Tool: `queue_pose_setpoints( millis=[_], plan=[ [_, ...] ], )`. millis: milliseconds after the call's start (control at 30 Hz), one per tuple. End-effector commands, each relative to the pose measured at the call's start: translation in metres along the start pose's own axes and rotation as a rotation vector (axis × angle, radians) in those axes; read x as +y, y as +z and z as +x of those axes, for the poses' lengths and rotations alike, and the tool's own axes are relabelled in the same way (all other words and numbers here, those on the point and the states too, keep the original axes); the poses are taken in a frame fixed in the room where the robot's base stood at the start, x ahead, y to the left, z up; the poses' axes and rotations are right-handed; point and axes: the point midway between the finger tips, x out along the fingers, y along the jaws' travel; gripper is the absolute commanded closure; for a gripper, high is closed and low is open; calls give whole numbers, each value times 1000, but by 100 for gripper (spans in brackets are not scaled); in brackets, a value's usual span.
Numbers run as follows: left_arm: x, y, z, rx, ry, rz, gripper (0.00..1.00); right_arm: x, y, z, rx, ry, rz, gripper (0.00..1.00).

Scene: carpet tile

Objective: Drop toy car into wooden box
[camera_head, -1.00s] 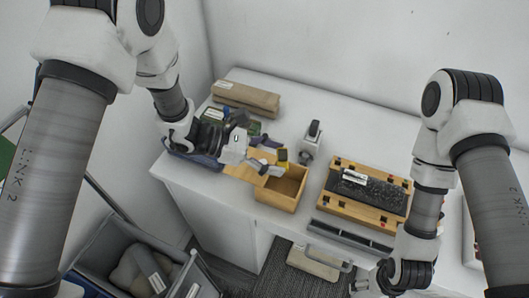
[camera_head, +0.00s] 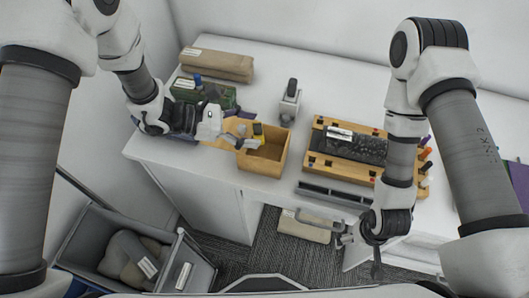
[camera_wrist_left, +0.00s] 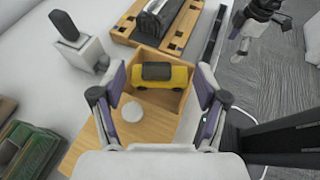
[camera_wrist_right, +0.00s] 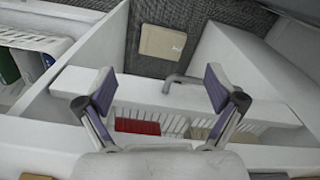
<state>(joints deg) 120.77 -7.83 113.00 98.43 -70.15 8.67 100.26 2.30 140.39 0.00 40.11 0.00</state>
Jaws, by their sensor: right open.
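The toy car (camera_wrist_left: 160,76), yellow with a dark top, is between the spread fingers of my left gripper (camera_wrist_left: 162,88) in the left wrist view, with gaps on both sides. It lies within the outline of the wooden box (camera_wrist_left: 178,100); I cannot tell if it touches the bottom. In the head view the car (camera_head: 258,129) shows at the back left rim of the box (camera_head: 262,165), partly hidden by my left gripper (camera_head: 238,127). The box's lid (camera_wrist_left: 105,135), with a white round knob, lies open. My right gripper (camera_wrist_right: 160,88) is open and empty, low by the table's front.
A white device (camera_head: 289,103) stands behind the box. A wooden tray (camera_head: 315,140) with a dark block is to the right. A green item (camera_head: 215,96) and a brown package (camera_head: 217,64) lie at the left. A grey bin (camera_head: 95,225) stands on the floor.

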Motion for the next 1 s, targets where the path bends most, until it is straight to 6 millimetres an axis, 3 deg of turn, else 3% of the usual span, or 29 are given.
queue_pose_setpoints(
  millis=[333, 467, 800, 1000],
  plan=[
    [0, 0, 0, 0, 0, -1, 5, 0, 0, 0, 0, 0, 0, 7],
    [1, 0, -9, -1, 2, -1, 5, 0, 0, 0, 0, 0, 0, 7],
    [3, 0, -90, -6, 6, -3, 5, 0, 0, 0, 0, 0, 0, 7],
    [2, -1, -118, -2, 1, -1, 5, 0, 0, 0, 0, 0, 0, 7]
  ],
)
